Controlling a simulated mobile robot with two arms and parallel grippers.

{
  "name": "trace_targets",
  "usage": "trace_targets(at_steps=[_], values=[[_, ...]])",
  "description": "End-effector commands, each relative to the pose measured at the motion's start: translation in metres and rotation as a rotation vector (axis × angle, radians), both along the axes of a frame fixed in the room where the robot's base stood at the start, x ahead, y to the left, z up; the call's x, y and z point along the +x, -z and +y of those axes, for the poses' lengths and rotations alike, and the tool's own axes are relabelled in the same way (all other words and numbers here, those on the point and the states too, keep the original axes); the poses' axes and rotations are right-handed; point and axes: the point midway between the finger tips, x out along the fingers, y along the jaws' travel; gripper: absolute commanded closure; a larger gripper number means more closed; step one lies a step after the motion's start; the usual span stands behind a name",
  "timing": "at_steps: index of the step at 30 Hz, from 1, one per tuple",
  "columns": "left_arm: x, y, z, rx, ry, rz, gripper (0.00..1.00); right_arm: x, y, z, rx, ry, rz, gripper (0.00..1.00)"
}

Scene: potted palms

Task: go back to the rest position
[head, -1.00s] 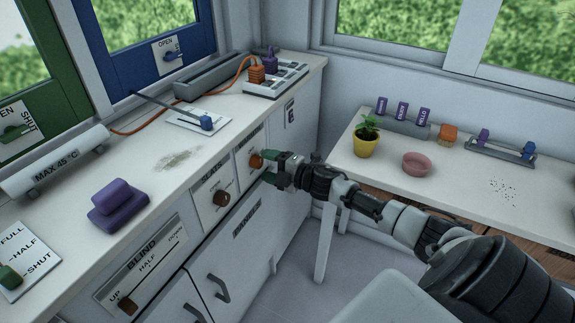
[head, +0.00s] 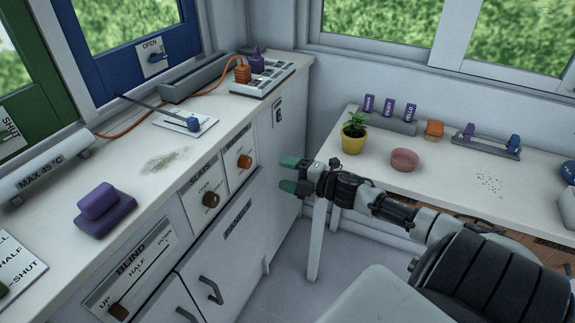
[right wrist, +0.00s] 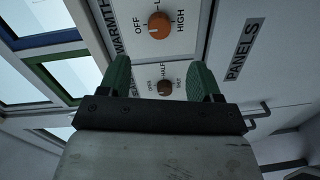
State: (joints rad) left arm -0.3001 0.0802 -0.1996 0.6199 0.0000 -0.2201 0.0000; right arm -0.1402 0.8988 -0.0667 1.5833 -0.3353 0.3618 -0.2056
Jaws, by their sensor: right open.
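My right gripper (head: 287,175) is open and empty. Its two green fingers point left toward the cabinet front, a short way off the orange warmth knob (head: 245,162). In the right wrist view the open fingers (right wrist: 161,82) show with the orange knob (right wrist: 159,25) beyond them; its white mark points toward OFF. The brown slats knob (head: 211,199) sits to the left of the orange one, and it shows between the fingers in the right wrist view (right wrist: 165,87). My left gripper is not in view.
The white counter (head: 130,175) runs along the left with a purple block (head: 104,208) on it. A side table (head: 440,180) at right holds a potted plant (head: 354,134) and a pink bowl (head: 404,159). Open floor lies between them.

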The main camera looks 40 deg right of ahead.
Motion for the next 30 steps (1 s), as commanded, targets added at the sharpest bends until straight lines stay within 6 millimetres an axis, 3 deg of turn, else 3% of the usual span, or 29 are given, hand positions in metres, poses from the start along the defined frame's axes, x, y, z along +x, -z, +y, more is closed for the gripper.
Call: trace_targets(at_steps=[11, 17, 23, 30], values=[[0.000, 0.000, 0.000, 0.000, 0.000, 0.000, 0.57, -0.001, 0.003, 0.004, 0.014, 0.014, 0.008, 0.36], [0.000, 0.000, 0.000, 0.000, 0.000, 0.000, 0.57, -0.014, 0.031, 0.038, 0.171, 0.183, 0.118, 0.36], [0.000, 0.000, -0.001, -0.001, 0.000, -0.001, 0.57, -0.056, 0.067, 0.087, 0.416, 0.466, 0.359, 0.36], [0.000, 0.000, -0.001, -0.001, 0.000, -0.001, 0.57, -0.134, 0.092, 0.144, 0.657, 0.775, 0.728, 0.36]])
